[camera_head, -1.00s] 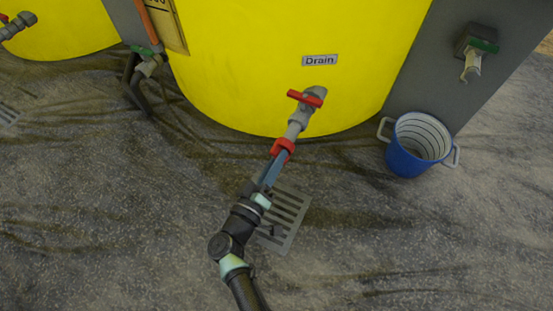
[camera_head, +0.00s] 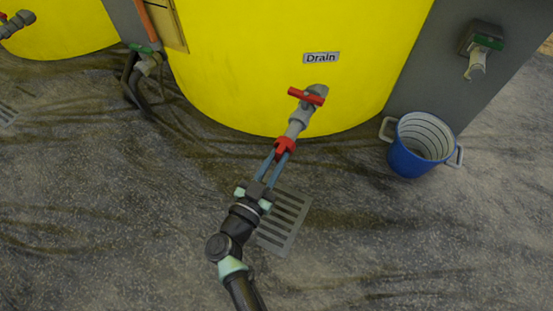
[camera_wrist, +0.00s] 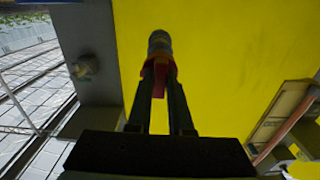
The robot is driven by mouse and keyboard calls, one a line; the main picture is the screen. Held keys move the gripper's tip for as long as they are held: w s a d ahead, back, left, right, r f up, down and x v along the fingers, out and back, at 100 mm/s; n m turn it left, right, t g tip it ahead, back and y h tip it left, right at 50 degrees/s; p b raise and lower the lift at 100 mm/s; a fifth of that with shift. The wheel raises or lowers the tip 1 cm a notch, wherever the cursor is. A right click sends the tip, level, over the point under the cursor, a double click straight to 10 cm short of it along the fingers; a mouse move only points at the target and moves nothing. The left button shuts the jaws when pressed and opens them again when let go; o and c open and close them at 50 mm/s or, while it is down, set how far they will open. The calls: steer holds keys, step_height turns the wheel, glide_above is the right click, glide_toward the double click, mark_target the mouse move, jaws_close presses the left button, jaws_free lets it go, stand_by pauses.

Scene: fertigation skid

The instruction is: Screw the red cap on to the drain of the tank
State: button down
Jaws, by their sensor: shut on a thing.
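The yellow tank (camera_head: 240,60) carries a "Drain" label (camera_head: 321,57). Below the label, a grey drain pipe (camera_head: 298,124) with a red valve handle (camera_head: 306,96) slants down and to the left. The red cap (camera_head: 285,146) is at the pipe's lower end, in line with it; I cannot tell how far it is threaded. My gripper (camera_head: 279,157) is shut on the cap, a finger on either side. In the wrist view the fingers (camera_wrist: 160,80) reach the red cap (camera_wrist: 172,68), with the grey pipe end beyond it.
A floor grate (camera_head: 285,222) lies below and right of my gripper. A blue bucket (camera_head: 405,162) stands to the right, below a grey panel with a small tap (camera_head: 477,63).

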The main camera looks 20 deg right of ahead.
steer(key=m, duration=0.5)
steer(key=shift+b, duration=0.35)
steer(key=shift+c, duration=1.3)
jaws_free()
steer(key=p+v, duration=0.3)
steer(key=v, duration=0.5)
